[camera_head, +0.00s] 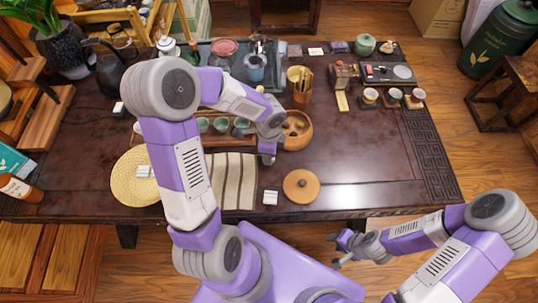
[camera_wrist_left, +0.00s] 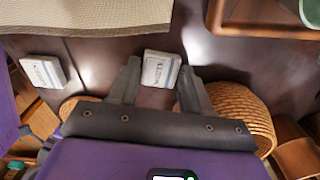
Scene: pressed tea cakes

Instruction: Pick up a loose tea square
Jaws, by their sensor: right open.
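A small pale tea square (camera_wrist_left: 160,69) lies on the dark table between the fingertips of my left gripper (camera_wrist_left: 159,72) in the left wrist view. The fingers are open, with a gap on both sides of the square. In the head view my left gripper (camera_head: 268,158) points down beside the striped cloth and hides this square. Another loose tea square (camera_head: 270,197) lies near the front table edge; it also shows in the wrist view (camera_wrist_left: 44,72). Pale squares (camera_head: 145,171) lie on the round woven mat (camera_head: 125,187). My right gripper (camera_head: 343,250) is open and empty, off the table's front edge.
A round container (camera_head: 297,143) stands just right of my left gripper, its lid (camera_head: 301,187) in front. The striped cloth (camera_head: 233,180) lies to the left, a tray with green cups (camera_head: 221,124) behind. The table's right middle (camera_head: 365,150) is clear.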

